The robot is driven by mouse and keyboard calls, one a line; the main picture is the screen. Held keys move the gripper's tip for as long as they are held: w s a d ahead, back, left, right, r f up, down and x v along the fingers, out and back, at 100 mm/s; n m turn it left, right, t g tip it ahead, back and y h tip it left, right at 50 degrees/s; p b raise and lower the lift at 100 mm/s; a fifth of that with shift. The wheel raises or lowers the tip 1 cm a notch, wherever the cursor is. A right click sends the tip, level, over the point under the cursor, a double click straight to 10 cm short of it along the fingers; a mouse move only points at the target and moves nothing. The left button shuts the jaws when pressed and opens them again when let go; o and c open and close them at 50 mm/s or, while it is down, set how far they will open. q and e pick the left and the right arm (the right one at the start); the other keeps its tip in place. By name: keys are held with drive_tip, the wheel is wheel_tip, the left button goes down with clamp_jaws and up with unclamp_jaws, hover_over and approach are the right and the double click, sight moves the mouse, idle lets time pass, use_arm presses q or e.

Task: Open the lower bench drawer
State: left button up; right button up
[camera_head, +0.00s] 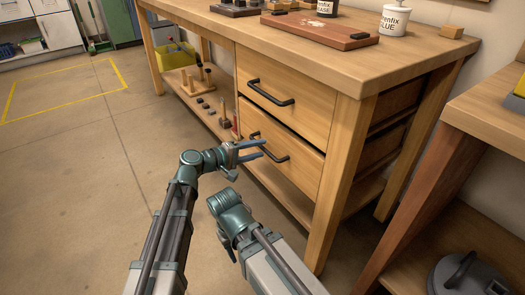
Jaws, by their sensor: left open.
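The wooden bench has two drawers. The lower drawer (300,178) has a black bar handle (272,152), and a dark gap runs along its top edge; I cannot tell if it stands slightly out. My left gripper (262,149) is open, its fingertips at the left part of this handle. I cannot tell whether they touch it. The upper drawer (310,108) looks shut, with its own black handle (270,93). My right arm is bent low in front of the bench; its gripper's fingers are not clearly visible.
Bench legs (343,185) stand right of the drawers. A second wooden table (480,110) is close on the right, a grey lidded container (468,275) beneath it. Wooden pegs (198,75) and small items sit on the lower shelf. The floor at left is clear.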

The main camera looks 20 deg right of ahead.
use_arm(q)
drive_tip(key=shift+x, duration=1.15)
drive_tip(key=shift+c, duration=0.2)
clamp_jaws()
idle(0.5)
